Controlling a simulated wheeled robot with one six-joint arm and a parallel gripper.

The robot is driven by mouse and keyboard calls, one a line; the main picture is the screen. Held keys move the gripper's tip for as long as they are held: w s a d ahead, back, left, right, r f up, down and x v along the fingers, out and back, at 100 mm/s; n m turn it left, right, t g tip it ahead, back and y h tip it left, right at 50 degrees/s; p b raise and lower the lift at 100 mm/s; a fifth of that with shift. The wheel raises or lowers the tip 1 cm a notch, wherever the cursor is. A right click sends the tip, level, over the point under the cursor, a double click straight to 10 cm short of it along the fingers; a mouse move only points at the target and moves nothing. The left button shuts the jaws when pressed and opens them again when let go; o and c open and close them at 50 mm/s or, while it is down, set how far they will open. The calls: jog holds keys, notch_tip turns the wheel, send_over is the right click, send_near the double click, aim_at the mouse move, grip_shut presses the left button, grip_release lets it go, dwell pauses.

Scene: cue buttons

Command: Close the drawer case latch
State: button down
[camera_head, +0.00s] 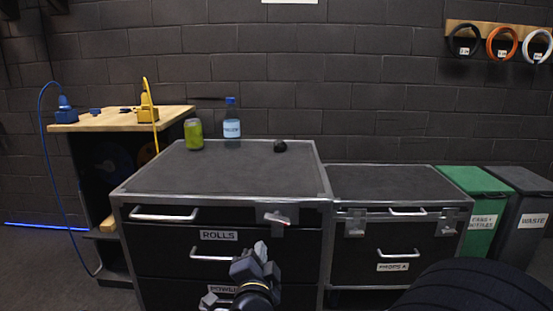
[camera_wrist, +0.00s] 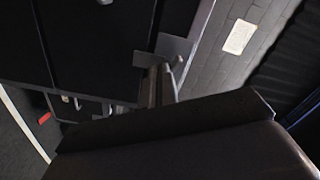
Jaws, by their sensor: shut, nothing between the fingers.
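The drawer case (camera_head: 325,199) is a dark cabinet with metal edges and a drawer labelled ROLLS. Its latch (camera_head: 277,218) is a small metal plate with a lever at the upper right of the front. The lever looks tilted and sticks out; its exact seating is too small to tell. My gripper (camera_head: 262,252) is shut and empty, below the latch and in front of the ROLLS drawer, seemingly apart from the latch. In the wrist view my fingers (camera_wrist: 158,78) are together near a pale metal plate, which I cannot identify for certain.
A lower case (camera_head: 395,183) labelled PROPS A, with two latches, stands to the right. Green and dark bins (camera_head: 485,215) are beyond it. A can (camera_head: 194,134), a bottle (camera_head: 232,122) and a small dark object (camera_head: 280,146) stand on the drawer case top. A workbench (camera_head: 120,121) is left.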

jog(key=s+d+n+p, duration=0.1)
jog(key=d+n+p, duration=0.55)
jog(key=n, duration=1.75)
jog(key=w, duration=0.4)
jog(key=w+b, duration=0.1)
jog(key=w, duration=0.1)
jog(key=shift+w+d+f, duration=0.15)
jog(key=shift+w+d, duration=0.2)
jog(key=shift+w, duration=0.05)
jog(key=shift+a+r+p, duration=0.35)
jog(key=shift+a+r, duration=0.05)
jog(key=shift+a, duration=0.1)
jog(key=s, duration=0.6)
jog(key=shift+d+f+b, duration=0.25)
jog(key=shift+f+b, duration=0.05)
dwell(0.5)
